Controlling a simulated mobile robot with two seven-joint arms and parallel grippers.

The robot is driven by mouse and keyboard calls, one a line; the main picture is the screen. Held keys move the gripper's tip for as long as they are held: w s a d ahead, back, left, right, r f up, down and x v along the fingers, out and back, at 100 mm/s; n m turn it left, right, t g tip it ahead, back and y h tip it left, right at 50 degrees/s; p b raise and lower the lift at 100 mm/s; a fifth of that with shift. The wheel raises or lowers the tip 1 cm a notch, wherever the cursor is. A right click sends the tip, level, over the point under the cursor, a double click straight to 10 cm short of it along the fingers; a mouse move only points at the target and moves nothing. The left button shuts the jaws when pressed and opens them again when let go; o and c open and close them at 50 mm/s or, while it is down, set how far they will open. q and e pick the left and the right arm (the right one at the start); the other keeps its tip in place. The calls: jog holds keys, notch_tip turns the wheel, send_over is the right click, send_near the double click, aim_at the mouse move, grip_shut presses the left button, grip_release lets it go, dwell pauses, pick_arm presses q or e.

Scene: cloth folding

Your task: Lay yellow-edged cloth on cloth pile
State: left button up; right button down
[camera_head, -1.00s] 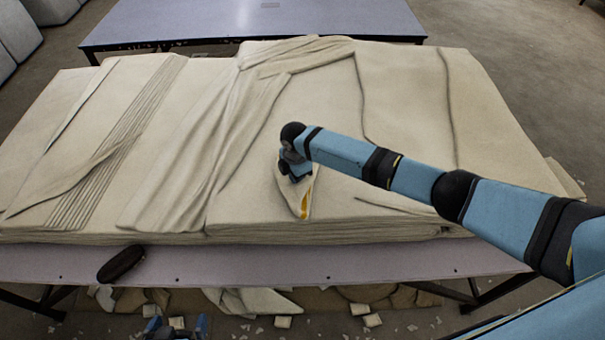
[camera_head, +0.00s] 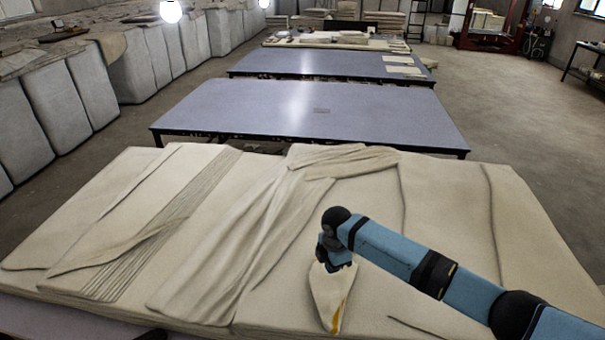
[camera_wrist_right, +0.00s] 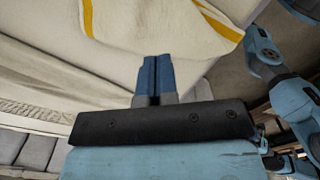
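The yellow-edged cloth (camera_head: 327,296) is pale cream with a yellow border. In the head view it hangs as a narrow folded wedge below my right gripper (camera_head: 335,258), in front of the cloth pile (camera_head: 450,215). I cannot tell whether its lower tip touches the pile. In the right wrist view the blue fingers of my right gripper (camera_wrist_right: 156,62) are together at the near edge of the yellow-edged cloth (camera_wrist_right: 165,25). They look shut on it, though the pinch itself is hard to see. My left gripper is not identifiable in the current views.
The cloth pile is broad, with loose folds and pleats across its left and middle; its right part is flatter. Grey wrapped bales (camera_head: 85,80) line the left wall.

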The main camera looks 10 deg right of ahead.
jog(key=s+a+f+m+y, duration=0.1)
jog(key=s+a+f, duration=0.1)
jog(key=s+a+f+m+t+y, duration=0.1)
jog(key=s+a+f, duration=0.1)
jog(key=s, duration=0.1)
jog(key=s+a+f+m+y, duration=0.1)
jog(key=s+a+f, duration=0.1)
jog(key=s, duration=0.1)
jog(key=shift+a+f+t, duration=0.15)
jog(key=shift+f+t, duration=0.1)
jog(key=shift+t, duration=0.15)
jog(key=s+a+f+m+t+y, duration=0.25)
jog(key=s+m, duration=0.25)
jog(key=s, duration=0.3)
jog(key=s+d+r+m+t+h, duration=0.2)
jog(key=s+d+m+t, duration=0.4)
jog(key=s+d+m, duration=0.4)
jog(key=s+d, duration=0.2)
jog(key=s, duration=0.3)
jog(key=shift+s+d+r+h, duration=0.3)
jog(key=shift+d+r+h, duration=0.05)
jog(key=shift+d, duration=0.05)
jog(key=shift+t, duration=0.25)
